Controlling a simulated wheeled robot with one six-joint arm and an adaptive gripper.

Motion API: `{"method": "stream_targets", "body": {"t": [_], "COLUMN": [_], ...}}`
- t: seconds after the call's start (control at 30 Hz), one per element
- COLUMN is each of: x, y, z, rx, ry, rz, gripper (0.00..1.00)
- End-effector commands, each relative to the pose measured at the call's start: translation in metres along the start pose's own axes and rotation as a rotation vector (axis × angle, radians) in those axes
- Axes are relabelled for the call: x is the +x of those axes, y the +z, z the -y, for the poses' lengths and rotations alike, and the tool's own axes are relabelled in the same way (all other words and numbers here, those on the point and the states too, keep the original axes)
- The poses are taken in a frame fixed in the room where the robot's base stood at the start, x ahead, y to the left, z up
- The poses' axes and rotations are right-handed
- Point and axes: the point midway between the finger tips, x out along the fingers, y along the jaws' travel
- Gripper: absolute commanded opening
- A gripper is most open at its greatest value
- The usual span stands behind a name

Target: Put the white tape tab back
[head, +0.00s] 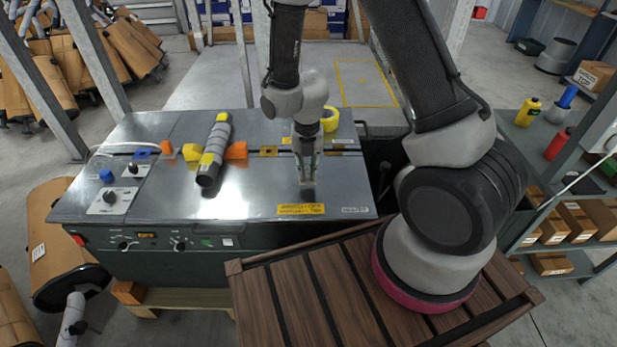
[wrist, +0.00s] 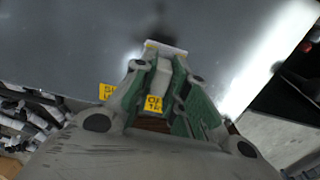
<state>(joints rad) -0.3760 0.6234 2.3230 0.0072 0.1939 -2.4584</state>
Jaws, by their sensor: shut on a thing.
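My gripper (head: 306,180) points down over the right part of the grey metal bench top (head: 245,190). In the wrist view my gripper (wrist: 165,55) has its green-padded fingers closed on a small pale piece, which looks like the white tape tab (wrist: 160,75). The tab lies between the fingers and is partly hidden by them. I cannot make it out in the head view. The fingertips are close to the bench top; whether they touch it I cannot tell. A yellow tape roll (head: 330,119) stands behind my gripper, at the bench's back right.
A panel with a blue knob (head: 106,176) is at the left. The bench top around my gripper is clear.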

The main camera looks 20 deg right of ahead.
Motion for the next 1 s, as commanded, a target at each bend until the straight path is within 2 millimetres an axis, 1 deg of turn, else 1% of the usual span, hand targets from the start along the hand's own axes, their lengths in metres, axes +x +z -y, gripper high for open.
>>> {"method": "stream_targets", "body": {"t": [0.03,0.1,0.2,0.57,0.6,0.67,0.7,0.73,1.0], "x": [0.010,0.021,0.031,0.034,0.035,0.035,0.035,0.034,0.034], "y": [-0.001,-0.001,-0.001,0.000,0.000,0.000,0.000,0.000,0.000], "z": [0.001,0.001,0.001,0.000,0.000,0.000,0.000,0.000,0.000], "rx": [0.000,0.000,0.000,0.000,0.000,0.000,0.000,0.000,0.000], "ry": [-0.003,-0.003,-0.002,-0.001,-0.001,0.000,0.000,0.000,0.000], "rz": [-0.004,-0.004,-0.002,-0.001,-0.001,0.000,0.000,0.000,0.000], "gripper": [0.06,0.06,0.06,0.06,0.17,0.28,0.35,0.37,0.37]}}
